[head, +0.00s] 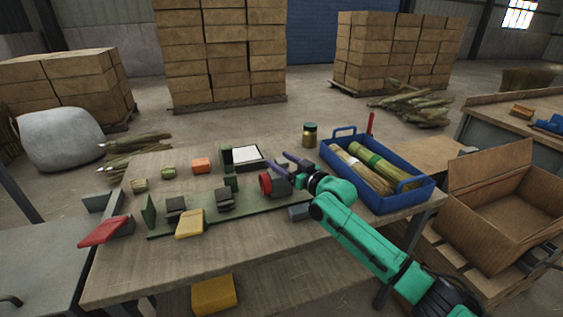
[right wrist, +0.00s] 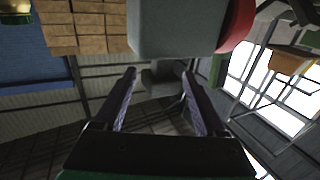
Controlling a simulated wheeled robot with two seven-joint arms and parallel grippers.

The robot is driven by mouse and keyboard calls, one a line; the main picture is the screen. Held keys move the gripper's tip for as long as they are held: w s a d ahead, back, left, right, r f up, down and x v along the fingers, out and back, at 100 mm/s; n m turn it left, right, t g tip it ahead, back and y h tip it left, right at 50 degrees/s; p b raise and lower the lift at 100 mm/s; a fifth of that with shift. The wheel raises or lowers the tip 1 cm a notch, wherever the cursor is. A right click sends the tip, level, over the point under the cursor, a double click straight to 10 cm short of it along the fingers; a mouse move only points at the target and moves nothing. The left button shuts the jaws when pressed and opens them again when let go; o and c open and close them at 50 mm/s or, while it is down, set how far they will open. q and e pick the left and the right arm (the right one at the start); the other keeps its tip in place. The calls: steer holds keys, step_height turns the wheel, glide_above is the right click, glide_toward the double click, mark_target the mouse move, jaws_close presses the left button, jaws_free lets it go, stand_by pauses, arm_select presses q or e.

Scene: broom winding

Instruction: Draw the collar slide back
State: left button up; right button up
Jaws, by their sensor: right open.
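A long green bench fixture (head: 205,220) lies on the wooden table (head: 120,285) and carries several dark blocks. At its right end stands a red ring (head: 265,184) with a dark grey block beside it; which part is the collar slide is not certain. I see nothing held. My left gripper is out of view.
A jar (head: 310,134), a dark box with a white top (head: 246,154) and small blocks sit along the back. A red-handled piece (head: 104,231) and a yellow block (head: 190,223) lie at the front left.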

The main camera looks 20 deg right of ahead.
steer(key=shift+s, duration=0.1)
jaws_close()
stand_by(1.2)
